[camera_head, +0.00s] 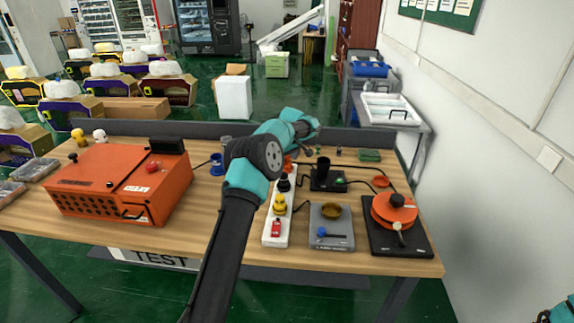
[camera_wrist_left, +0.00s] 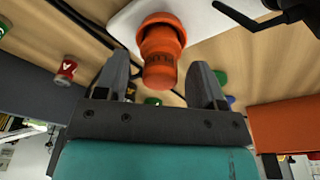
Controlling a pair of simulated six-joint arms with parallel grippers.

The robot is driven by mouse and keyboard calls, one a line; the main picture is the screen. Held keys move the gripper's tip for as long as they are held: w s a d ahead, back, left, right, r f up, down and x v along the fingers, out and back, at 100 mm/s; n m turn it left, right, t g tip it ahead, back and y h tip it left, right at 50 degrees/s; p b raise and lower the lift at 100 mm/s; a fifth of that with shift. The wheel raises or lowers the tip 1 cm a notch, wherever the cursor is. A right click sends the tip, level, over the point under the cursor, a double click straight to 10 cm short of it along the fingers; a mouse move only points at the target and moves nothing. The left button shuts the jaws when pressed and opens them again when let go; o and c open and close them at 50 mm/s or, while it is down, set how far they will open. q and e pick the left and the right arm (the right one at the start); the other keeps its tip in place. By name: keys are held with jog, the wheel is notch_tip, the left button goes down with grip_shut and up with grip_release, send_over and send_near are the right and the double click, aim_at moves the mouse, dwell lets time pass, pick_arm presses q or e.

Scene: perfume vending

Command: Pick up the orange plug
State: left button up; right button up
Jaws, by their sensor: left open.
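The orange plug (camera_wrist_left: 162,45) stands on the white power strip (camera_wrist_left: 200,12) in the left wrist view. In the head view a small orange part of the plug (camera_head: 288,166) shows at the far end of the strip (camera_head: 271,236), partly hidden by my left arm. My left gripper (camera_wrist_left: 160,64) is open, with one finger to each side of the plug. I see gaps between the fingers and the plug. In the head view the fingertips are hidden behind my arm. My right gripper is out of view; only a teal bit of my right arm shows at bottom right.
The strip also carries a yellow plug (camera_head: 279,204), a black plug (camera_head: 284,183) and a red switch (camera_head: 276,228). A large orange box (camera_head: 122,183) stands at left. A grey device (camera_head: 331,229) and an orange reel (camera_head: 394,211) stand at right. Dark cables lie near the strip.

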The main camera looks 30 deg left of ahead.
aim_at(287, 157)
pick_arm(q)
jog(key=c, duration=1)
notch_tip(287, 157, up, 10)
dwell(0.5)
dwell(0.3)
